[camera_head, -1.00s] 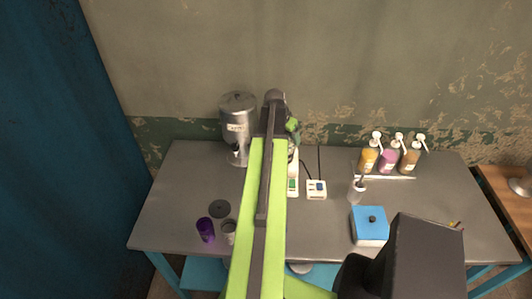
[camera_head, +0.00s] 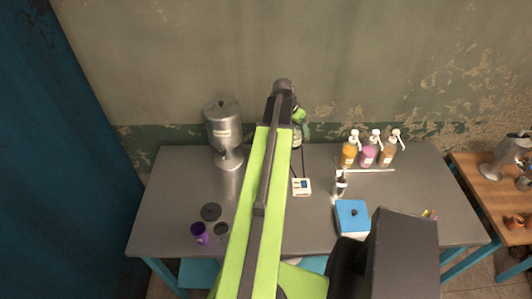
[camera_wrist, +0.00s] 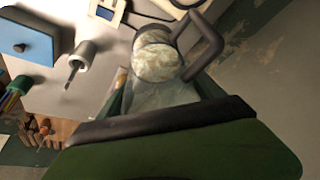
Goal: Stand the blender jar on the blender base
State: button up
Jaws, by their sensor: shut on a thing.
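My gripper (camera_head: 298,115) is at the far end of my arm, over the back of the grey table. It is shut on the blender jar, a see-through vessel (camera_head: 301,133), mostly hidden by my arm in the head view. In the wrist view the jar (camera_wrist: 160,60) has a dark looped handle at its right, with my green fingers (camera_wrist: 165,92) around its near part. A white box with a blue panel (camera_head: 302,187) and cables sits on the table below; I cannot tell whether it is the blender base.
A metal dispenser (camera_head: 223,130) stands back left. A purple cup (camera_head: 199,234) and dark disc (camera_head: 211,212) lie at front left. A wooden table (camera_head: 485,190) adjoins.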

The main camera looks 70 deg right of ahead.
jog(key=w+f+b, duration=0.3)
jog(key=w+a+f+b, duration=0.1)
jog(key=w+f+b, duration=0.6)
jog(key=w+f, duration=0.1)
jog(key=shift+a+f+b, duration=0.2)
jog(key=shift+a+b, duration=0.1)
jog(key=shift+a, duration=0.05)
jog(key=shift+r, duration=0.25)
jog(key=shift+f, duration=0.2)
jog(key=o, duration=1.8)
jog(key=shift+r, duration=0.1)
